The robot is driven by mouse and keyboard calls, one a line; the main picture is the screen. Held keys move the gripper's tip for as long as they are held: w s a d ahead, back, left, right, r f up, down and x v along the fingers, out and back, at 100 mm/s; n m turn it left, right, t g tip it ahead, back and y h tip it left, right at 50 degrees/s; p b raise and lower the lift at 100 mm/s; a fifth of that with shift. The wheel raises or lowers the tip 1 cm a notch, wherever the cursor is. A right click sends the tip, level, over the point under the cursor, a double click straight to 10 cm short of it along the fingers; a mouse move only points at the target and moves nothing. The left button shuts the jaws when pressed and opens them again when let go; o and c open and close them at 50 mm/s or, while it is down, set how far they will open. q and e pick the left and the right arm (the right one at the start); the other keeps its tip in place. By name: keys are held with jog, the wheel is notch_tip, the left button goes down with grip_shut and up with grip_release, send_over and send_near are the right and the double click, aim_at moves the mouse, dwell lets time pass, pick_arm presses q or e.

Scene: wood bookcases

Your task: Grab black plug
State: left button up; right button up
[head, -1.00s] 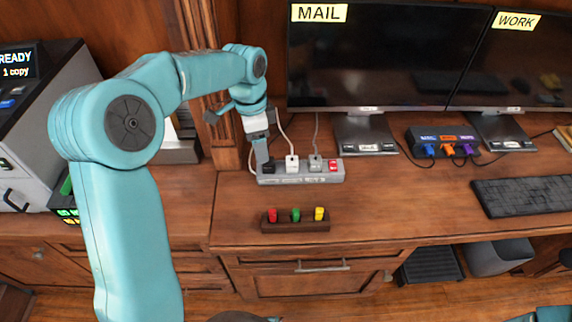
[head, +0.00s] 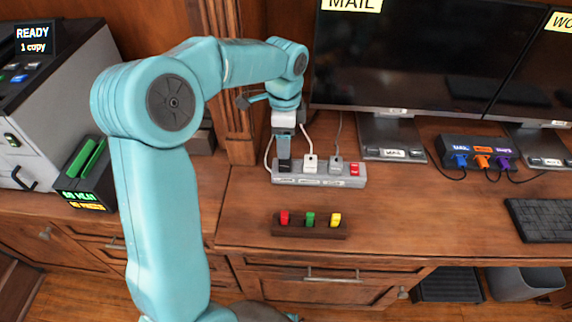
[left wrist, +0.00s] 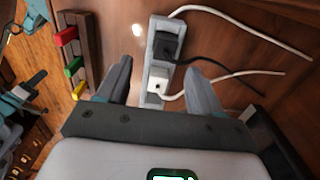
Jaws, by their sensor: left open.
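The black plug (head: 285,166) sits in the left end of a grey power strip (head: 330,180) on the wooden desk. In the left wrist view the black plug (left wrist: 168,45) is in the upper part of the strip, with a white plug (left wrist: 158,84) below it. My left gripper (head: 284,149) points down just above the black plug in the head view and partly hides it. In the left wrist view my left gripper (left wrist: 158,80) is open, its fingers apart on either side of the strip, with nothing held. My right gripper is not in view.
A white plug (head: 311,163), a grey plug (head: 336,165) and a red switch (head: 354,169) line the strip. A dark block (head: 310,230) with red, green and yellow pieces lies in front. Monitors (head: 418,65) stand behind; cords run back from the plugs.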

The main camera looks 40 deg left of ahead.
aim_at(285, 164)
pick_arm(q)
jog(key=shift+f, duration=0.8)
jog(key=f, duration=0.5)
jog(key=shift+w+a, duration=0.25)
jog(key=shift+w, duration=0.1)
jog(key=shift+s, duration=0.1)
jog(key=c, duration=1.1)
